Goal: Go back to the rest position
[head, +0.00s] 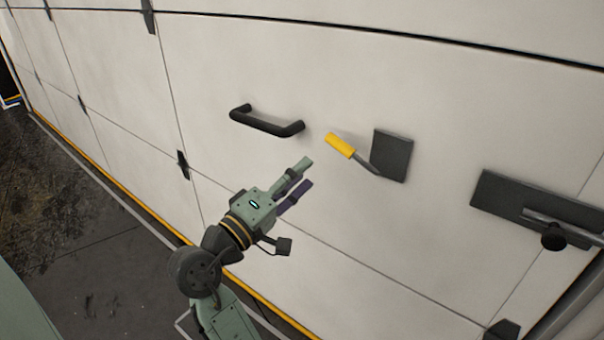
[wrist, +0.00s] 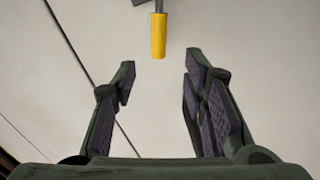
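My gripper (head: 308,173) is in front of the white panelled door, below and between the black handle and a yellow-handled tool. In the wrist view my gripper (wrist: 158,75) shows its two fingers spread apart with nothing between them. The yellow-handled tool (head: 340,146) has a thin dark shaft that runs to a dark square plate (head: 392,156) on the door. In the wrist view the yellow handle (wrist: 158,36) is beyond the fingertips, at the top middle, apart from them. No rest position is marked in either view.
The white door (head: 300,60) fills most of the head view. A black handle (head: 266,122) sticks out above my gripper. A dark plate with a bar and knob (head: 552,236) is at the right. The dark floor (head: 75,230) at the left is clear.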

